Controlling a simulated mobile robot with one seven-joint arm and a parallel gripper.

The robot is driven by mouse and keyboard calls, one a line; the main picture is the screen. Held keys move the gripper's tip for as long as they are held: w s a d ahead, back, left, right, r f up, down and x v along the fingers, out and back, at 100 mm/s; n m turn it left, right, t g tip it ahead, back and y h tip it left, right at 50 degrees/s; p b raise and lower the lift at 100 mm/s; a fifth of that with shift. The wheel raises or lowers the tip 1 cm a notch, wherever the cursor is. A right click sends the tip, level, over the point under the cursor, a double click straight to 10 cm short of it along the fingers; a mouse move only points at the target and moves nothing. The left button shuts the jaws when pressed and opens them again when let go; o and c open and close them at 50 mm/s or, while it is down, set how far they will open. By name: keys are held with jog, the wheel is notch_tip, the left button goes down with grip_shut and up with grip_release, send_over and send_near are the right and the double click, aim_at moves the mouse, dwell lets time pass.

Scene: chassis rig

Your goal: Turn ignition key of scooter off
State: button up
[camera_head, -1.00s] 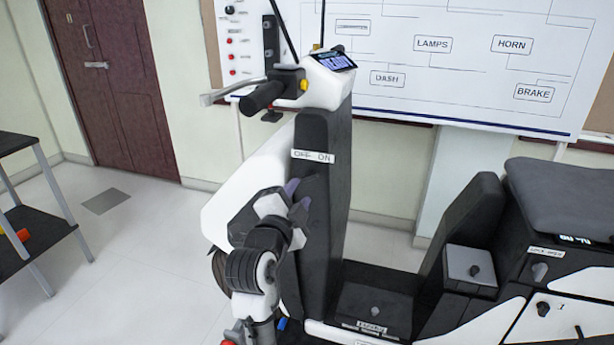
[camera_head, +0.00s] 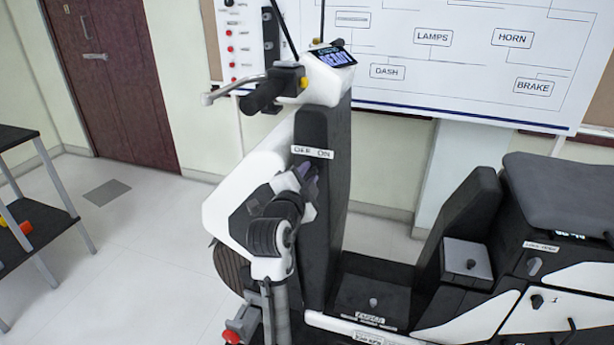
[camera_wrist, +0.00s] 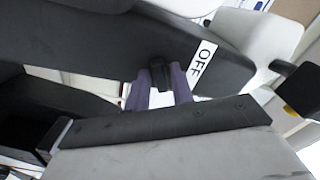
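The scooter's black ignition key knob (camera_wrist: 160,72) shows in the wrist view on the dark front panel (camera_head: 327,215). My gripper (camera_wrist: 161,90) has its two purple fingers on either side of the knob, close against it. I cannot tell whether they press on it. In the head view my gripper (camera_head: 308,178) is at the panel just below the OFF/ON label (camera_head: 312,152), and it hides the key there. The OFF label (camera_wrist: 203,60) is right of the knob in the wrist view. The dash display (camera_head: 334,57) is lit and seems to read READY.
The handlebar grip (camera_head: 265,95) juts out above my arm. The seat (camera_head: 565,190) and battery side are at the right. A dark shelf (camera_head: 35,235) stands at the far left. The floor between shelf and scooter is clear.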

jog(key=shift+n, duration=0.4)
jog(key=shift+c, duration=0.2)
jog(key=n, duration=0.5)
jog(key=n+p, duration=0.1)
jog(key=n, duration=0.2)
jog(key=shift+f+n+p, duration=0.1)
jog(key=shift+n+p, duration=0.25)
jog(key=shift+n, duration=1.35)
jog(key=o, duration=0.7)
jog(key=shift+o, duration=0.2)
jog(key=b+v, duration=0.3)
jog(key=v, duration=1.1)
jog(key=shift+b, duration=0.3)
